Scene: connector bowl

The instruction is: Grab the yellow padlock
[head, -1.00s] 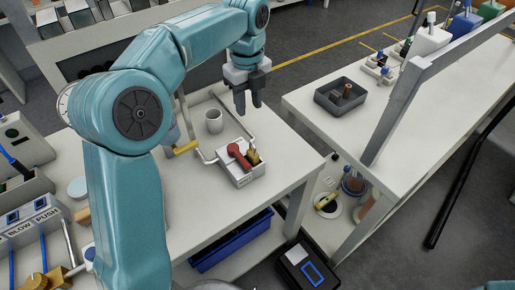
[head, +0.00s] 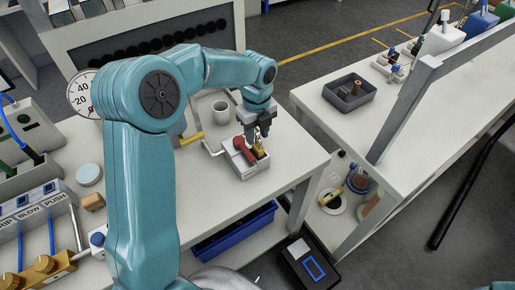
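The yellow padlock (head: 259,149) is small and brassy. It sits at the right side of a light grey box (head: 250,169) on the white table, beside a red lever handle (head: 243,150). My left gripper (head: 260,134) points down just above the padlock, with its dark fingers apart. The fingertips are close to the padlock's top, and I cannot tell whether they touch it. The padlock's upper part is partly hidden by the gripper. My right gripper is not in view.
A dark tray (head: 348,95) sits on the right-hand bench. The table is clear in front of the box.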

